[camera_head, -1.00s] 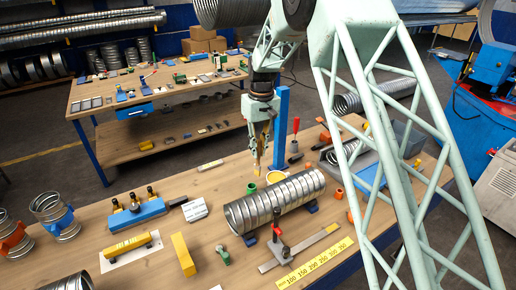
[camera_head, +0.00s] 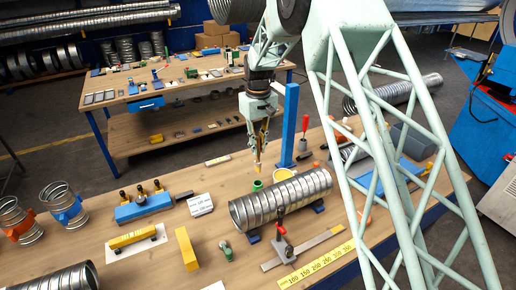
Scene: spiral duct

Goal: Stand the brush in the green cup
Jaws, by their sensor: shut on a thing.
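My gripper (camera_head: 257,148) hangs over the workbench and is shut on the brush (camera_head: 257,168), which points down with its yellowish lower end showing below the fingers. The upper part of the brush is hidden by the fingers. The small green cup (camera_head: 257,185) stands on the bench just below the brush's lower end in the picture. The brush appears above the cup and apart from it; the exact height and depth gap cannot be told from this one view.
A ribbed spiral duct (camera_head: 282,203) lies just in front of the cup. A yellow round container (camera_head: 283,175) and a blue post (camera_head: 289,125) stand to its right. A white block (camera_head: 200,205) lies to the left. The bench between the cup and this block is clear.

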